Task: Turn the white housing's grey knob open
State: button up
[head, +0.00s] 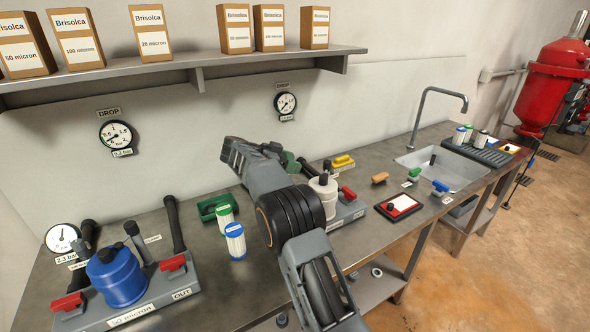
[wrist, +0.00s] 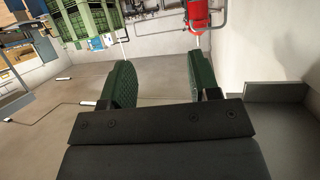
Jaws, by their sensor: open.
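The white housing (head: 328,198) stands on a grey block on the bench in the head view, partly hidden behind my arm. A small dark grey knob (head: 324,179) shows at its top; which way it is turned is too small to tell. A red handle (head: 348,193) sits at its right. My gripper (head: 297,163) is up and left of the housing, mostly hidden by my own wrist; its green finger shows. In the wrist view my gripper (wrist: 165,84) is open, with nothing between its green-padded fingers. The white housing is not in the wrist view.
A blue housing (head: 117,278) with red handles stands at front left. A shelf (head: 180,67) hangs above.

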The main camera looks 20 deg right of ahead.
jog(key=s+a+r, duration=0.1)
jog(key=s+r, duration=0.1)
jog(key=s, duration=0.4)
jog(key=shift+r+b, duration=0.35)
jog(key=shift+r, duration=0.05)
